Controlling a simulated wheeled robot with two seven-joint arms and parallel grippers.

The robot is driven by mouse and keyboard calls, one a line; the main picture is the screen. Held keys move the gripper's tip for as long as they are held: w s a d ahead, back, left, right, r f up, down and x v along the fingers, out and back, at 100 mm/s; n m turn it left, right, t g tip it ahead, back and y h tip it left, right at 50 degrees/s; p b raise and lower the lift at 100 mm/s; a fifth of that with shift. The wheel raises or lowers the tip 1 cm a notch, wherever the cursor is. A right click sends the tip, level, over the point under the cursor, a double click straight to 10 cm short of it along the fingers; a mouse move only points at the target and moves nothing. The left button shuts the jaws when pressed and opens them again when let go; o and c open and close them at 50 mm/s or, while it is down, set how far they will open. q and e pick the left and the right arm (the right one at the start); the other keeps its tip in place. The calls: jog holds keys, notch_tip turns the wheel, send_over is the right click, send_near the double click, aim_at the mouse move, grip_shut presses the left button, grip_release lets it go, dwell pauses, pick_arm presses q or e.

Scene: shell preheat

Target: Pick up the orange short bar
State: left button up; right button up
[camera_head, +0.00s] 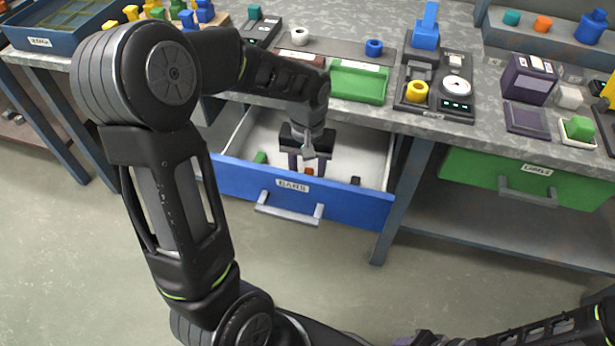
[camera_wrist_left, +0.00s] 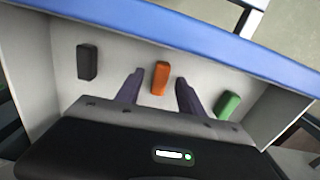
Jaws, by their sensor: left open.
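The orange short bar (camera_head: 309,171) lies on the floor of the open blue drawer (camera_head: 235,178), which is labelled BARS. In the left wrist view the orange bar (camera_wrist_left: 160,77) stands out between my two fingers, with a gap on each side. My left gripper (camera_head: 307,168) is open and reaches down into the drawer over the bar; its fingers also show in the left wrist view (camera_wrist_left: 159,90). Nothing is held in it. Part of my right arm shows at the bottom right of the head view; its gripper is too cut off to read.
A dark bar (camera_wrist_left: 87,62) and a green bar (camera_wrist_left: 228,105) lie in the drawer on either side of the orange one. The drawer walls stand close around. The worktop above holds a green tray (camera_head: 358,84) and a device with a yellow ring (camera_head: 417,91).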

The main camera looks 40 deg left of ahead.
pick_arm(q)
grip_shut()
dwell(0.4)
